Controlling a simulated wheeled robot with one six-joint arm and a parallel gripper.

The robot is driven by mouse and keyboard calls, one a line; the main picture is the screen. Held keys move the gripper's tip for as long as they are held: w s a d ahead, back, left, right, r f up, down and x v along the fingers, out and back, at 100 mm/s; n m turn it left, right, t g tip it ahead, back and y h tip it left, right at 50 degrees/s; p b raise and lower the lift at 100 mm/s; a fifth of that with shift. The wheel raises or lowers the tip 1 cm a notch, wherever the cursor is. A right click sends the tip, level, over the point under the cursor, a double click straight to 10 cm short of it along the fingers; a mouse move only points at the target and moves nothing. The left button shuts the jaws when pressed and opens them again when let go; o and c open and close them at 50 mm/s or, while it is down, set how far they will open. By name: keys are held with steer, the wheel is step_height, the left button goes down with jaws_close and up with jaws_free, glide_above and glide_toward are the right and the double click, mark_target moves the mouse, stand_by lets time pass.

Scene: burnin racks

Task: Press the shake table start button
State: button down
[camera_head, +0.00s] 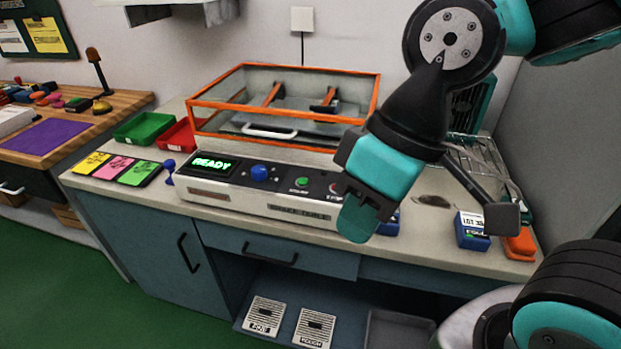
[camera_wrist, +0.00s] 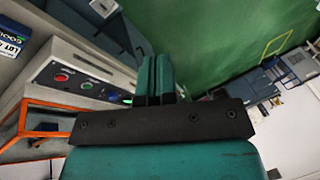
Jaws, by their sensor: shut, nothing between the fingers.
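The shake table's control panel (camera_head: 240,195) stands on the bench, with a lit green READY display (camera_head: 212,165) and a blue knob (camera_head: 260,172). The green start button (camera_head: 302,182) is right of the knob, with a red button (camera_head: 336,188) beyond it. My gripper (camera_head: 357,222) is shut and empty, pointing down at the panel's right end, and appears apart from the start button. In the wrist view, the shut fingers (camera_wrist: 156,62) stand beside the panel, with the green button (camera_wrist: 87,86) and red button (camera_wrist: 61,77) to their left.
An orange-framed clear enclosure (camera_head: 284,100) rises behind the panel. Green and red bins (camera_head: 143,127) and coloured cards (camera_head: 110,168) lie left. A blue-and-white box (camera_head: 471,232) and an orange item (camera_head: 520,243) sit right.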

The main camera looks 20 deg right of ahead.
steer(key=m+t+y+p, duration=0.1)
steer(key=m+t+p, duration=0.85)
steer(key=m, duration=1.75)
glide_above(302, 182)
steer(key=p, duration=0.2)
step_height(302, 182, down, 7)
steer(key=g, duration=0.2)
steer(key=shift+f, duration=0.15)
step_height(302, 182, down, 8)
steer(key=b, duration=0.7)
steer(key=shift+f, duration=0.25)
steer(key=shift+f+b, duration=0.15)
steer(key=shift+b, duration=0.15)
